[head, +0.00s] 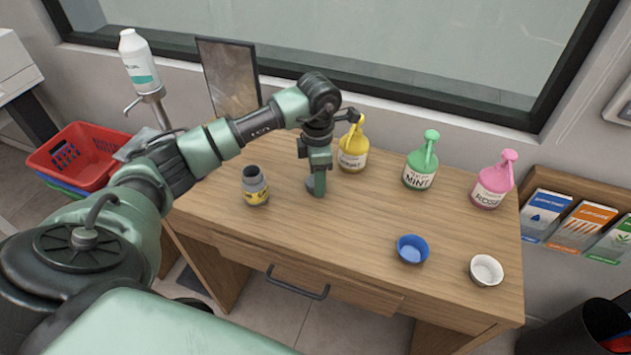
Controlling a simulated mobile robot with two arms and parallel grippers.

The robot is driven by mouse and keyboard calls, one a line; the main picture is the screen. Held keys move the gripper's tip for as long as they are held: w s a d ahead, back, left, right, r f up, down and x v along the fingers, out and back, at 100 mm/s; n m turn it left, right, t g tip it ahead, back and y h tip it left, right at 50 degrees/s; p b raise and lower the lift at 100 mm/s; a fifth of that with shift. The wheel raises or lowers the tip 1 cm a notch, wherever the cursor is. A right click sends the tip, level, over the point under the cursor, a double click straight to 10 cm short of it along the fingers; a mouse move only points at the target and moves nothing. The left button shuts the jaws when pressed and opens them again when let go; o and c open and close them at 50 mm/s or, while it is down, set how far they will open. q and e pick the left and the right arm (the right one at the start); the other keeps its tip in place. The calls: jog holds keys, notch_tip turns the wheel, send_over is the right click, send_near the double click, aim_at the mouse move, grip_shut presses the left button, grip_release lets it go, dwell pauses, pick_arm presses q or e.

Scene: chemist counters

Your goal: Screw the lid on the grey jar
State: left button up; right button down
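The grey jar (256,193) stands upright on the wooden desk, left of my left gripper. It has a yellow label, and its dark open mouth shows at the top with no lid on it. My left gripper (316,186) points down, low over the desk, to the right of the jar and apart from it. A small blue-grey round piece (311,186), which looks like the lid, shows at the fingertips, mostly hidden by them. I cannot tell whether the fingers are closed on it. My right gripper is not in view.
Yellow (353,155), green (420,171) and pink (490,187) bottles stand along the desk's back. A blue bowl (411,249) and a white bowl (486,270) sit at the front right. The desk (345,220) is clear in the front middle.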

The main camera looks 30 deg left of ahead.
pick_arm(q)
jog(key=c, duration=0.7)
jog(key=shift+r, duration=0.1)
notch_tip(320, 180, up, 20)
jog(key=b, duration=0.1)
